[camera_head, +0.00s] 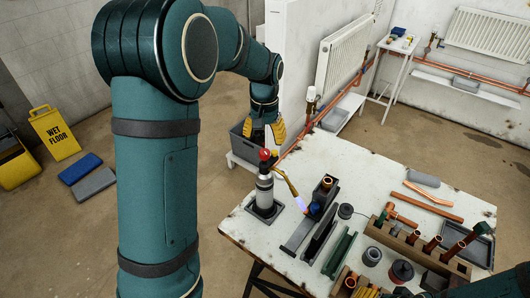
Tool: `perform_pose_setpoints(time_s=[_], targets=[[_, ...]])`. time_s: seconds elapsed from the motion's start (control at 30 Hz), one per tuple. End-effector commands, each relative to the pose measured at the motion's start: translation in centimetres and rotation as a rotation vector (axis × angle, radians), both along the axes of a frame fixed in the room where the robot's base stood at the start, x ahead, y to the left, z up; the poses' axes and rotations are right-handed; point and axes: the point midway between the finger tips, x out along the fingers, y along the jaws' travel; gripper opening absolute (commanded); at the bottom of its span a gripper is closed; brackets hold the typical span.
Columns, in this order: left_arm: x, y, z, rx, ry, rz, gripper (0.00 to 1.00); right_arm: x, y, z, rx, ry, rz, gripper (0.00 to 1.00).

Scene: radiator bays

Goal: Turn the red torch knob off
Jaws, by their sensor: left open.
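The torch (265,191) stands upright on the near left part of the white workbench (247,233), in a dark square holder. It has a grey and dark cylinder and a brass tube bending right and down. A pale bluish-violet flame (300,203) shows at the tube's tip. The red knob (264,154) is at the top left of the torch head. My left gripper (264,134) is open, with yellow fingers pointing down and spread apart. In the picture it is just above the red knob; I cannot tell the exact gap.
Right of the torch are dark metal channels (319,241), a wooden rack (416,249) with copper fittings, and loose copper pipes (427,206). A grey crate (240,142) stands behind the bench. A yellow wet-floor sign (55,133) and pads are at left.

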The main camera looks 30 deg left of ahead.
Motion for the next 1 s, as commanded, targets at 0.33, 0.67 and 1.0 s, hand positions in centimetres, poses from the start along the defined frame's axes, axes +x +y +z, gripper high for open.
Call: perform_pose_setpoints(time_s=[0.33,0.67,1.0], targets=[[-0.1,0.0,-5.5,-0.001,0.003,0.001,0.65,0.0,0.0,-0.6,-0.001,0.0,0.0,0.65],[0.0,0.0,-6.5,-0.001,0.0,0.0,0.65,0.0,0.0,-0.7,-0.002,0.0,0.0,0.65],[0.0,0.0,-6.5,-0.001,0.0,0.0,0.0,0.0,0.0,-0.7,-0.001,0.0,0.0,0.65]])
